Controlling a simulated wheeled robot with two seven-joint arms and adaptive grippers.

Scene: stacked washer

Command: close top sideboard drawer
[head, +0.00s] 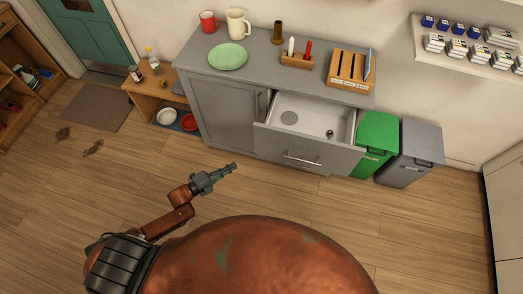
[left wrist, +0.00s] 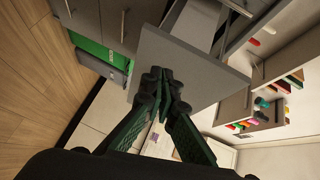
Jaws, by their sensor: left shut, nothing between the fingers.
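The grey sideboard (head: 222,112) stands against the wall in the head view. Its top drawer (head: 304,157) is pulled out, with a pale inside, a round grey disc and a small dark item in it. A bar handle shows on its front. In the left wrist view a grey panel (left wrist: 200,62), apparently the drawer front, lies behind the fingers. My left gripper (head: 233,167) is shut and empty, in front of the sideboard and left of the drawer front. Its fingers also show in the left wrist view (left wrist: 165,78); I cannot tell whether they touch the panel. My right gripper is out of view.
A green bin (head: 377,138) and a grey bin (head: 421,145) stand right of the drawer. A wooden rack (head: 348,70), plate (head: 228,56) and mugs are on the sideboard top. A low wooden shelf (head: 151,98) stands left. The floor in front is clear.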

